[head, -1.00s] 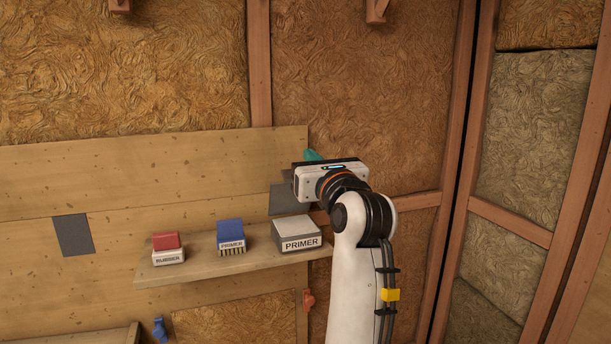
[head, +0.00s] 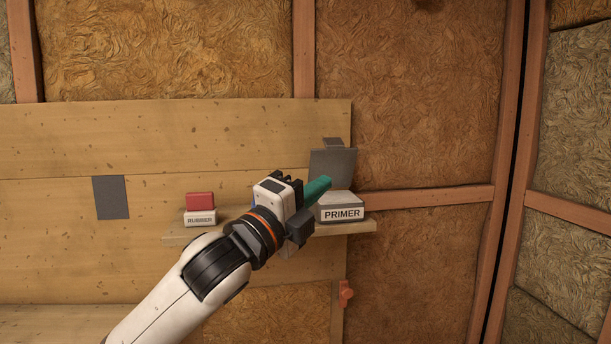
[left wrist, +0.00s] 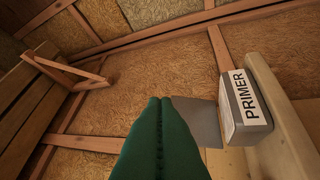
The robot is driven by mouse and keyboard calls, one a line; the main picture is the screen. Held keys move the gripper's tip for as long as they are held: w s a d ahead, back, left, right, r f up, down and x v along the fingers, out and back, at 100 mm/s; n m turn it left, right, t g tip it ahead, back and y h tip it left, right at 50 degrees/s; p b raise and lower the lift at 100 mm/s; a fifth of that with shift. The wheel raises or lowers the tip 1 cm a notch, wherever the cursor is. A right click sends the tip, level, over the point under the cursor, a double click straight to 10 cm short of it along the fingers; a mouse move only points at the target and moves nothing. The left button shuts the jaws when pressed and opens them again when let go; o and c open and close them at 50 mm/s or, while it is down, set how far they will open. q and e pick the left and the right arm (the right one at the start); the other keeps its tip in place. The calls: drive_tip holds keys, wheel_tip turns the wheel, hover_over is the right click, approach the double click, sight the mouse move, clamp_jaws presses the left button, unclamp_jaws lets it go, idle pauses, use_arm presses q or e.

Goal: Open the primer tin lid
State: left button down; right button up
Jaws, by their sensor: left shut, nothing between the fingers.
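The grey primer tin (head: 342,213), with a white PRIMER label, stands on the wall shelf. Its lid (head: 333,162) stands raised behind it as a grey panel, and a pale top face shows below. In the left wrist view, the tin (left wrist: 246,103) is at the right, with the grey panel (left wrist: 200,122) reaching left from it. My left gripper (head: 322,186) is shut and empty, its green fingertips just left of the tin and overlapping the panel's lower left corner in the picture. The fingers also show in the left wrist view (left wrist: 160,100). Contact cannot be told.
A red-topped box labelled RUBBER (head: 200,208) stands left on the shelf (head: 180,238). My gripper mostly hides a blue-topped box between them. A dark grey patch (head: 111,197) is on the wall boards. A red hook (head: 345,294) is below the shelf's right end.

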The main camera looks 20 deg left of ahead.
use_arm(q)
drive_tip(key=a+y, duration=0.1)
drive_tip(key=a, duration=0.1)
drive_tip(key=p, duration=0.3)
approach(342, 146)
drive_tip(key=w+d, duration=0.2)
drive_tip(key=d, duration=0.2)
drive_tip(key=shift+w+a+r+y+p, duration=0.2)
drive_tip(key=shift+w+a+r, duration=0.15)
drive_tip(key=shift+w, duration=0.2)
drive_tip(key=shift+w+a+r+y+p, duration=0.25)
drive_tip(key=shift+w+a, duration=0.15)
drive_tip(key=shift+w, duration=0.15)
drive_tip(key=shift+w+a+r, duration=0.25)
drive_tip(key=shift+w+a, duration=0.15)
drive_tip(key=shift+a, duration=0.05)
drive_tip(key=shift+w, duration=0.15)
